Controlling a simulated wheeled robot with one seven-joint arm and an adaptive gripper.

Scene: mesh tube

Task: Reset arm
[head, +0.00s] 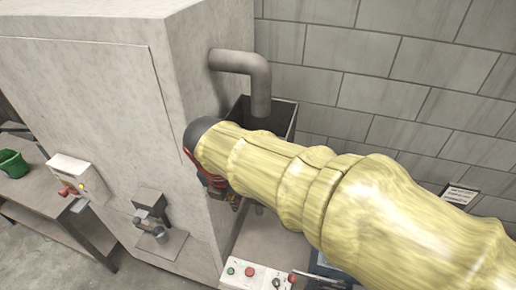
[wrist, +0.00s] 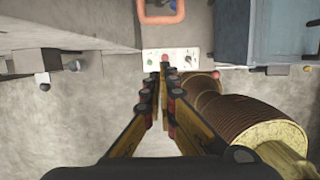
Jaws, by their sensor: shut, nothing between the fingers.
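My arm, in yellowish casing, reaches across the head view from the lower right towards the tall pale cabinet (head: 90,65). My gripper is mostly hidden behind the end of the arm there, with only some red and dark parts (head: 207,180) showing near the cabinet's corner. In the wrist view my gripper (wrist: 164,72) has its two fingers together at the tips, with nothing held. Beyond the tips lies a white control panel (wrist: 184,57); the head view also shows a panel with red and green buttons (head: 250,274) at the bottom.
A bent grey pipe (head: 255,66) leads down to a dark open box (head: 285,115) by the block wall (head: 420,85). A lever fitting (head: 150,215) and a switch box (head: 76,178) stick out at left. The wrist view shows a blue-grey box (wrist: 235,30) and open floor (wrist: 65,115).

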